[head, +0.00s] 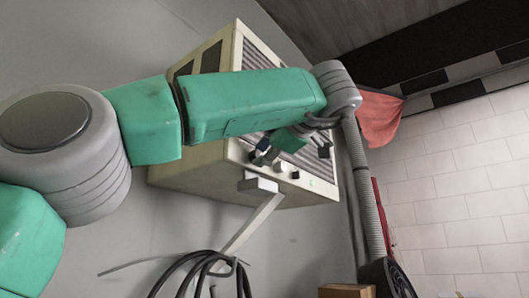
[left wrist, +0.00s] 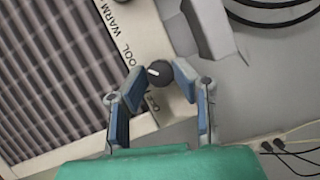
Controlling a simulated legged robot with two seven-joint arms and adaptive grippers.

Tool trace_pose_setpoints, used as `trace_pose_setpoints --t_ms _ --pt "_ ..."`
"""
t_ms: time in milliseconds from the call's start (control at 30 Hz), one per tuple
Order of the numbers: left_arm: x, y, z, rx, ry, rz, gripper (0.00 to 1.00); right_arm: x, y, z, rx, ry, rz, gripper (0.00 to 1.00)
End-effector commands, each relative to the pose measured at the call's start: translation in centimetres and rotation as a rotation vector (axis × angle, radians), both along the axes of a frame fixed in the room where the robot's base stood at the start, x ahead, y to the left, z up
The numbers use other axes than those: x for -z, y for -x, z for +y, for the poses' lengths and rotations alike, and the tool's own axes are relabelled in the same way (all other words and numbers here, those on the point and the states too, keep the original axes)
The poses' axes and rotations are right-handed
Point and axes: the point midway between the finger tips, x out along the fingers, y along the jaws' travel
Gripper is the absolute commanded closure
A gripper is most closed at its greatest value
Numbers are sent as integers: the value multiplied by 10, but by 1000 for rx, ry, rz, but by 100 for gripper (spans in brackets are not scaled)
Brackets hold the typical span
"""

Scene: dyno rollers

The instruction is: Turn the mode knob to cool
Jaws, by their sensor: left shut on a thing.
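The mode knob (left wrist: 159,73) is a round black knob with a white pointer mark, on the cream front panel of a box-shaped unit (head: 235,165) with slatted grilles. In the left wrist view, the printed words WARM and a partly covered COOL run beside it, with another label half hidden below. My left gripper (left wrist: 158,76) is shut on the knob, one blue-padded finger on each side. In the head view, the left gripper (head: 260,156) reaches down to the panel's control strip, and its fingers partly hide the controls. My right gripper is not in view.
A pale bracket (head: 259,185) juts from the unit near the controls. Dark cables (head: 205,265) hang below. A ribbed grey hose (head: 362,185) and a red cloth (head: 379,118) are right of the unit. Thin cables (left wrist: 290,147) lie at the wrist view's lower right.

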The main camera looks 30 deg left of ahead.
Motion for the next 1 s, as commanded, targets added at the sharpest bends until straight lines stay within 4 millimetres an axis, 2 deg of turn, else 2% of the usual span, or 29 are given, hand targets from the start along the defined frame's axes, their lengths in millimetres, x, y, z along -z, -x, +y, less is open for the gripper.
trace_pose_setpoints --t_ms 633,667,700,733,1000 --pt "1 -1 1 -1 -3 55 100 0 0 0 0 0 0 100" --pt "1 -1 1 -1 -3 55 73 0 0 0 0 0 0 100" --pt "1 -1 1 -1 -3 55 59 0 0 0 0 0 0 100" --pt "1 -1 1 -1 -3 55 56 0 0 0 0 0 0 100" --pt "-1 2 -1 0 -4 52 56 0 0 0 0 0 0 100"
